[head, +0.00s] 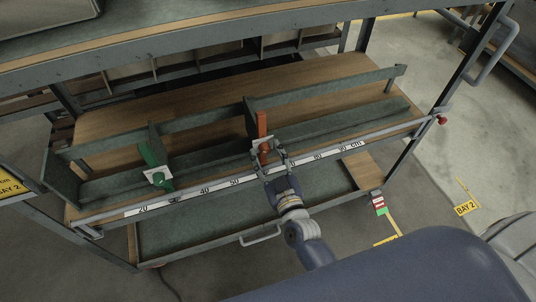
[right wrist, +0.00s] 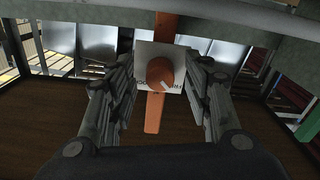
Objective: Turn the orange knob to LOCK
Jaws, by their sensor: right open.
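The orange knob (right wrist: 160,72) sits on a white plate (right wrist: 146,52) with small dark lettering, partly legible, to its left and right. The plate is on an orange upright divider (right wrist: 154,115), which also shows on the shelf in the head view (head: 262,125). In the head view the right gripper (head: 268,158) is in front of this divider and hides much of the plate. In the right wrist view my right gripper (right wrist: 164,75) is open, with one finger on each side of the knob and gaps showing. My left gripper is not in view.
A green divider (head: 150,152) with its own white plate stands further left on the shelf. A numbered ruler strip (head: 205,190) runs along the shelf's front edge. A lower tray (head: 190,232) with a handle is below. A red part (head: 442,121) sits at the right end.

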